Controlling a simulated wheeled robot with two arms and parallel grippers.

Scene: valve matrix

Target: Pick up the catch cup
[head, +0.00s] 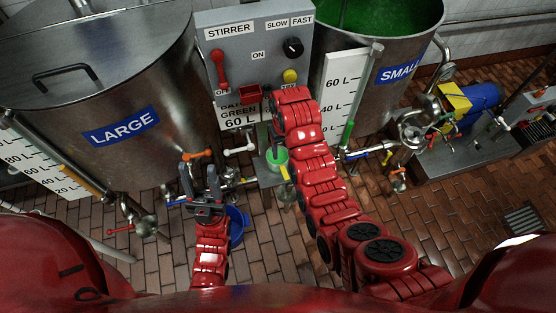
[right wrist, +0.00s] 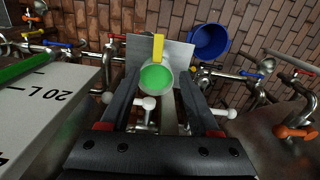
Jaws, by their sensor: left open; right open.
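The catch cup (head: 276,160) is a small pale cup with green liquid inside. It stands on a small grey plate (head: 268,176) below the stirrer panel. In the head view my right wrist hides most of that gripper. My left gripper (head: 199,172) is open and empty, left of the cup.
A blue bucket (head: 238,224) stands on the brick floor near my left gripper. Pipes and coloured valves surround the plate. The large tank (head: 150,150) is left, the small tank (head: 386,95) right. The stirrer panel (head: 238,52) rises behind the cup.

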